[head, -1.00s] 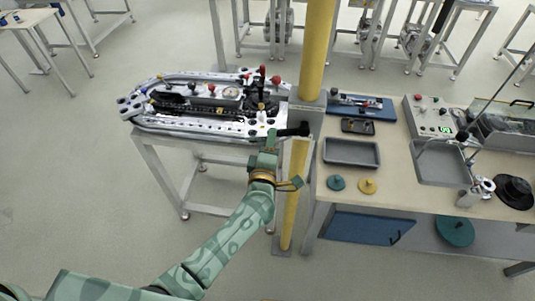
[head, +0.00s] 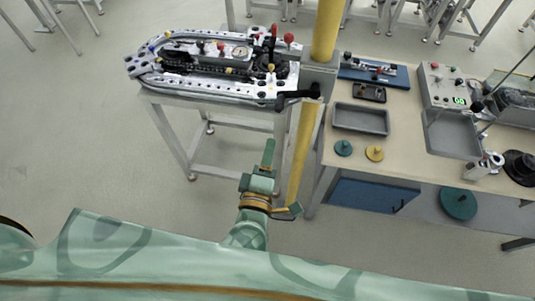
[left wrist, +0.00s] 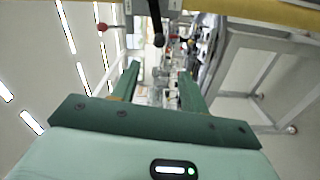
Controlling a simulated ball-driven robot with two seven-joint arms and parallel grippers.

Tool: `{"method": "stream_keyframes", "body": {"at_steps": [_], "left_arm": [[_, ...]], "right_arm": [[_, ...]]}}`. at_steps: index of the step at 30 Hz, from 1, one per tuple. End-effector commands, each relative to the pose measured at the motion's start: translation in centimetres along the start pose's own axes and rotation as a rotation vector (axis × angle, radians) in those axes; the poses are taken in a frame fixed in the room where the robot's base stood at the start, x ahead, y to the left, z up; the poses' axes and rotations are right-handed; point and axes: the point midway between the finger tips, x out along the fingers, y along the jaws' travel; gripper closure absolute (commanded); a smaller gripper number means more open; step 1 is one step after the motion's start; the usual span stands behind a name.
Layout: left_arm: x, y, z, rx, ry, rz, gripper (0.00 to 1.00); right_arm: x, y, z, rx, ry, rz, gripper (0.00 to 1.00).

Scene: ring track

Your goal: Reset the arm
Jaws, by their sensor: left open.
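My left arm comes in along the bottom of the head view, and my left gripper (head: 267,160) is below the front edge of the ring track stand. In the left wrist view its two green fingers (left wrist: 158,85) stand apart with nothing between them. The ring track (head: 215,65), a metal oval with red and black knobs, sits on a metal frame table beyond the gripper, apart from it. My right gripper is in neither view.
A yellow post (head: 303,150) stands just right of my left gripper. A black handle (head: 300,94) sticks out beside it. The workbench (head: 400,130) on the right holds a grey tray (head: 361,119), a teal disc (head: 343,148) and a yellow disc (head: 374,153). Open floor lies to the left.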

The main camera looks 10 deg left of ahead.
Motion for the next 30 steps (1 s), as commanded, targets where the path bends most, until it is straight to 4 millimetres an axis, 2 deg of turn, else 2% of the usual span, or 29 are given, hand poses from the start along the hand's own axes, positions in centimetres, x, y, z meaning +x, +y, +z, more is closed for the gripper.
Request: {"method": "stream_keyframes", "body": {"at_steps": [12,14,16,17,20,21,23,24,26,27,29,30], "left_arm": [[0.1,0.0,0.1,0.000,-0.005,0.000,0.55],[0.0,0.2,0.7,0.025,-0.036,0.010,0.55],[-0.5,-1.4,2.5,0.146,-0.127,0.009,0.55],[-0.9,-2.9,3.3,0.217,-0.173,-0.003,0.55],[-2.8,-10.2,5.1,0.473,-0.340,-0.071,0.55],[-3.9,-13.8,5.5,0.574,-0.411,-0.109,0.55],[-5.8,-19.2,5.6,0.711,-0.515,-0.170,0.55],[-7.3,-22.7,5.4,0.794,-0.584,-0.213,0.55],[-9.7,-27.8,4.7,0.905,-0.684,-0.280,0.55],[-11.5,-31.0,4.1,0.974,-0.751,-0.327,0.55],[-14.3,-35.6,2.8,1.069,-0.853,-0.399,0.55],[-16.4,-38.6,1.7,1.127,-0.921,-0.448,0.55]], "right_arm": [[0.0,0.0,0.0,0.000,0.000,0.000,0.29],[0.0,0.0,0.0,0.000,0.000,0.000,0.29],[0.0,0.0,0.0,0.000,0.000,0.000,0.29],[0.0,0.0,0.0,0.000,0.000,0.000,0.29],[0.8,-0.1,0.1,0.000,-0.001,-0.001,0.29],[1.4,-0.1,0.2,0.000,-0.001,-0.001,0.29],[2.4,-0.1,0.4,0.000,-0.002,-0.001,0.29],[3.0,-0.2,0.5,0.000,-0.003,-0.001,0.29],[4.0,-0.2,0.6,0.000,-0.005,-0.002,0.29],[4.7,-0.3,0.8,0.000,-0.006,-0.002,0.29],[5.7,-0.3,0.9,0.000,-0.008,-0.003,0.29],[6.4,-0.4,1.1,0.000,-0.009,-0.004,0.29]]}}
